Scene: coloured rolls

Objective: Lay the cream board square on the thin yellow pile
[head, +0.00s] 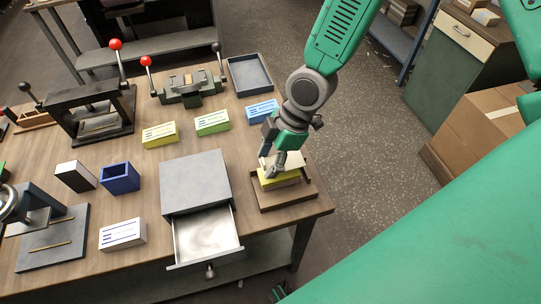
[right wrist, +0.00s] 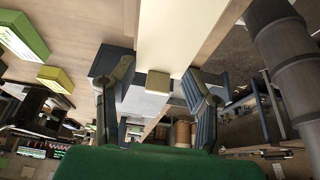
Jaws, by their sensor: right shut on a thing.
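My right gripper (head: 270,167) points down over the brown tray (head: 287,200) at the table's right front corner. It is shut on the cream board (head: 295,159), which shows as a pale piece beside the fingers. In the right wrist view the board (right wrist: 183,35) is a long pale strip at the fingers (right wrist: 158,92). The thin yellow pile (head: 285,181) lies in the tray just below the board, with a pinkish layer under the yellow. The fingers hide part of both, and I cannot tell whether board and pile touch. My left gripper is not in view.
A grey box with an open drawer (head: 207,238) stands left of the tray. Yellow (head: 160,134), green (head: 212,123) and blue (head: 262,110) labelled boxes lie behind. A grey tray (head: 250,76) and lever presses (head: 95,112) stand farther back. The table's right edge is close.

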